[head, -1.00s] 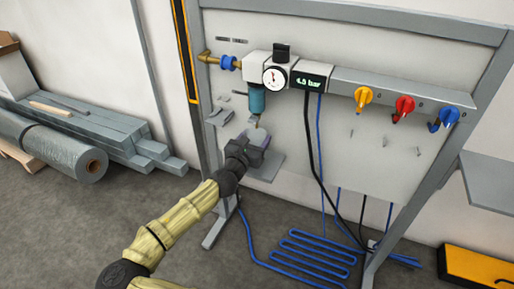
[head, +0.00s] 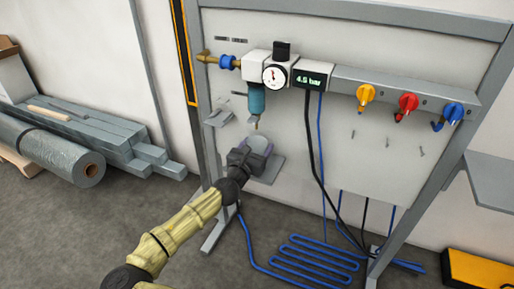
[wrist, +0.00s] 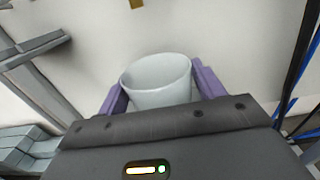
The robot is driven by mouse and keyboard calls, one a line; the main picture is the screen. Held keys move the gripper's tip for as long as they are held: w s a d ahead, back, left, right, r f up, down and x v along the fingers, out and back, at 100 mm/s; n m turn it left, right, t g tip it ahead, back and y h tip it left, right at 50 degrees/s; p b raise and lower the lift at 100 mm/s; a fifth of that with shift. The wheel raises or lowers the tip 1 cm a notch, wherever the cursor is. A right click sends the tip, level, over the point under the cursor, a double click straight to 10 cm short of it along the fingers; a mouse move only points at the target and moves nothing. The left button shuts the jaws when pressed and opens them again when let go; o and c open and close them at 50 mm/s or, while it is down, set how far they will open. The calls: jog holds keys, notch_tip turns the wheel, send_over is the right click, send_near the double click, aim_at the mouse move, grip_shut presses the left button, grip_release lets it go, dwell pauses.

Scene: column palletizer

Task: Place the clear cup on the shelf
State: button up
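The clear cup (wrist: 158,84) is a pale, see-through cup, open end up in the wrist view. My gripper (wrist: 160,90) has its two purple fingers on either side of it and appears shut on it. In the head view my gripper (head: 258,148) is below the teal filter bowl (head: 257,102) and its brass drain tip, in front of the panel. The cup (head: 259,141) is mostly hidden there by the gripper. A small grey shelf (head: 272,170) projects from the panel just behind and below my gripper. I cannot tell whether the cup touches it.
The gauge (head: 274,76) and display sit above, with yellow, red and blue valves to the right. A grey ledge (head: 492,182) is at the far right. Black and blue hoses hang right of my gripper. A small bracket (head: 220,117) is left of the bowl.

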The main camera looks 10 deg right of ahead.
jog(key=shift+o, duration=1.1)
jog(key=shift+d, duration=0.1)
jog(key=shift+s+a+r, duration=0.1)
jog(key=shift+a, duration=0.15)
jog(key=p+v, duration=0.4)
jog(key=v, duration=0.7)
jog(key=shift+s+a, duration=0.15)
jog(key=shift+s, duration=0.25)
dwell(0.6)
dwell(0.6)
